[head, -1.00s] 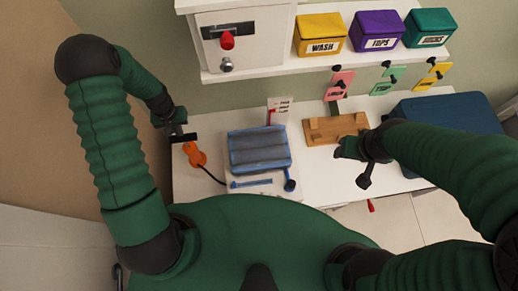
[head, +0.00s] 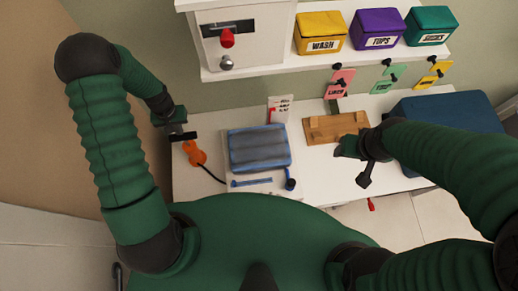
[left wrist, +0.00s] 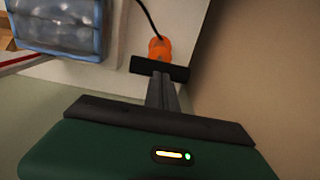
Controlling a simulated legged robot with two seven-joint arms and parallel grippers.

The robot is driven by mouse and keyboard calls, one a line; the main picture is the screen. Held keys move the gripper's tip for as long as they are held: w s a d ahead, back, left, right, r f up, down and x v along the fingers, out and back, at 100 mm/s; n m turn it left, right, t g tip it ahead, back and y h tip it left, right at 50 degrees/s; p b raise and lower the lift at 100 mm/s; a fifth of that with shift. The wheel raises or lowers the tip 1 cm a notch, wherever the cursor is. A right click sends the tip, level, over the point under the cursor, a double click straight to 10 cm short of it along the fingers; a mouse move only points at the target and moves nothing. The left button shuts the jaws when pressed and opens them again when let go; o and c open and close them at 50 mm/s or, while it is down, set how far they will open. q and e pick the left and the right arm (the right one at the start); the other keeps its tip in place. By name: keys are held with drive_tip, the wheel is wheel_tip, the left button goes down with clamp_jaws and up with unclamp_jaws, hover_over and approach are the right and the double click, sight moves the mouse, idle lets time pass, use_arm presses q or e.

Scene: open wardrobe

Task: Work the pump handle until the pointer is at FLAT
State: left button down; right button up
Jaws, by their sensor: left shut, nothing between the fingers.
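The orange pump handle (head: 194,153) is at the left of the white table, with a black hose running toward a blue-edged grey bag (head: 259,150). It also shows in the left wrist view (left wrist: 158,49), where the bag (left wrist: 62,25) is at the upper left. My left gripper (head: 183,137) is shut and empty, just behind the handle in the head view; whether they touch is unclear. A small white card with a red mark (head: 278,109) stands behind the bag; its pointer reading is too small to tell. My right gripper (head: 366,175) is near the wooden block; its jaws are unclear.
A wooden block (head: 335,127) and a dark blue case (head: 455,118) are on the table to the right. A shelf above holds yellow, purple and green boxes (head: 379,29) and a white unit with a red knob (head: 227,39). A brown wall (left wrist: 240,90) is close beside the left gripper.

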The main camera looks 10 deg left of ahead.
sight(184, 138)
use_arm(q)
wheel_tip(184, 138, down, 8)
drive_tip(key=b, duration=0.5)
drive_tip(key=shift+b, duration=0.4)
wheel_tip(184, 138, up, 9)
drive_tip(key=p, duration=0.6)
drive_tip(key=shift+f+p, duration=0.2)
drive_tip(key=shift+p, duration=0.15)
drive_tip(key=shift+f, duration=0.1)
idle(1.9)
idle(1.0)
wheel_tip(184, 138, down, 8)
drive_tip(key=b, duration=0.6)
drive_tip(key=shift+f+b, duration=0.1)
drive_tip(key=shift+b, duration=0.2)
wheel_tip(184, 138, up, 8)
drive_tip(key=p, duration=0.6)
drive_tip(key=shift+r, duration=0.2)
drive_tip(key=shift+f, duration=0.1)
